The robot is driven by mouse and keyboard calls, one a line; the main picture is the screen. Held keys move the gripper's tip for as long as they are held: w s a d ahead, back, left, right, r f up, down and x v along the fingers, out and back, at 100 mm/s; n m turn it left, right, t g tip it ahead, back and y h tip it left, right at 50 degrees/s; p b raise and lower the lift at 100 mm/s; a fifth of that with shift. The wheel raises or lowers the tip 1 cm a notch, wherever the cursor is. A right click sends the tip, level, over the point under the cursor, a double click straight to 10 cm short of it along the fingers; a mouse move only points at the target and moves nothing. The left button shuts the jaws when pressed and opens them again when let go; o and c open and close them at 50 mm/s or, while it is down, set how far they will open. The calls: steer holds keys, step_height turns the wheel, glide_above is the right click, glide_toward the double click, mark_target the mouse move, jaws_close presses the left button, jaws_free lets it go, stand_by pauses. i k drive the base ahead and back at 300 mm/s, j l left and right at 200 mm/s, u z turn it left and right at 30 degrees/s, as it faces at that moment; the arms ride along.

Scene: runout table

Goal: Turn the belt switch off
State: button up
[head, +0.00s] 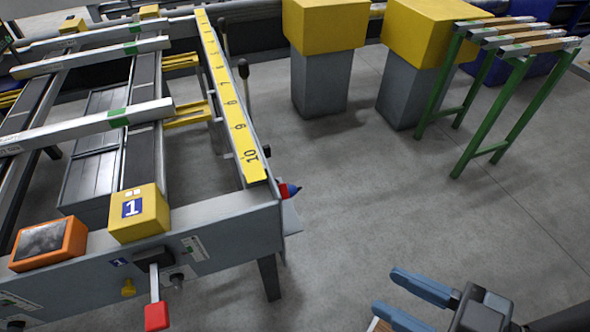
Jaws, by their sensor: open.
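A lever switch with a red grip (156,316) sits on the grey front panel of the runout table (225,232). Its pale shaft comes out of a dark housing (153,257), and the red grip hangs down. It appears to be the belt switch, though no wording on it can be read. A yellow box marked 1 (139,212) stands above it. My gripper (387,292) is at the lower right, its two blue fingers apart and pointing left. It is empty and well to the right of the lever, touching nothing visible.
An orange-framed screen (47,244) is left of the yellow box. A yellow knob (128,288) and a dark knob (177,279) flank the lever. A red and blue fitting (288,190) juts from the table's right corner. Open floor (360,215) lies between table and gripper.

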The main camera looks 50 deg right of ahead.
mark_target(283, 187)
steer(key=l+u, duration=0.15)
steer(key=l, duration=0.35)
steer(key=k+l+u, duration=0.15)
steer(key=l, duration=0.3)
steer(key=l+u, duration=0.15)
steer(key=l, duration=0.3)
steer(key=k+l+u, duration=0.15)
steer(key=l, duration=0.3)
steer(key=k+l+u, duration=0.15)
steer(key=l, duration=0.3)
